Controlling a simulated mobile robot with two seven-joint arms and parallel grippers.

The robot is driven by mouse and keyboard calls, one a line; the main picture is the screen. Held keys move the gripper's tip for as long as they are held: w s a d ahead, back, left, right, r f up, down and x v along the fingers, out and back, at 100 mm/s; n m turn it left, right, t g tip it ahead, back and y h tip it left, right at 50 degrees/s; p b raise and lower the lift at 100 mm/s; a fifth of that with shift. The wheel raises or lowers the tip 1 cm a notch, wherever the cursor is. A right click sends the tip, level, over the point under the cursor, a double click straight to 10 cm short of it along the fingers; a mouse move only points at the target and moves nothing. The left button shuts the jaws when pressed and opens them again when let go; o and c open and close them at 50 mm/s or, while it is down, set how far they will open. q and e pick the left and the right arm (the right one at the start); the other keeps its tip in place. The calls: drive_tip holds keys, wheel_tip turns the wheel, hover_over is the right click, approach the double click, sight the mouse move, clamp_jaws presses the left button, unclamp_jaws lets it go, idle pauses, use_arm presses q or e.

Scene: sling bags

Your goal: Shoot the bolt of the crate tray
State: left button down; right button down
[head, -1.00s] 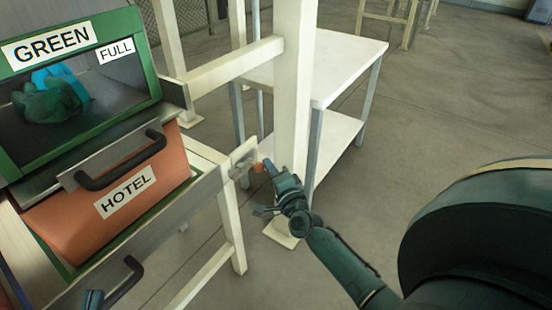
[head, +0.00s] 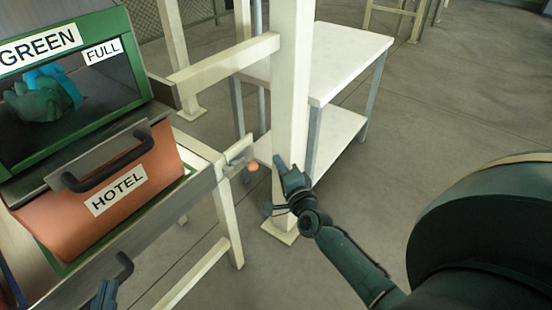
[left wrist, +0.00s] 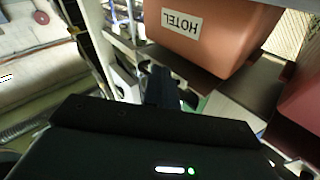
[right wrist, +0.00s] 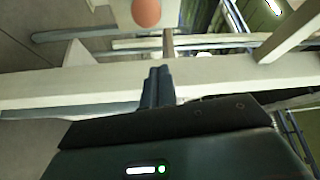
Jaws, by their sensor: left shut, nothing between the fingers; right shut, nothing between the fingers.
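The bolt's round orange knob (head: 252,166) sticks out beside a pale plate (head: 238,153) at the right end of the tray's front rail (head: 190,205). The knob also shows at the top of the right wrist view (right wrist: 146,12). Whether the bolt is shot I cannot tell. My right gripper (head: 281,165) is shut and empty, a little right of the knob and apart from it. Its fingers show in the right wrist view (right wrist: 157,85). My left gripper (head: 105,293) is shut and empty, low by the tray's dark handle (head: 122,272).
A cream post (head: 291,90) stands behind my right gripper. A white side table (head: 345,60) stands behind; floor on the right is open.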

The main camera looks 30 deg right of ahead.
drive_tip(key=s+a+p, duration=0.1)
drive_tip(key=s, duration=0.6)
drive_tip(key=shift+s+a, duration=0.2)
drive_tip(key=shift+f, duration=0.1)
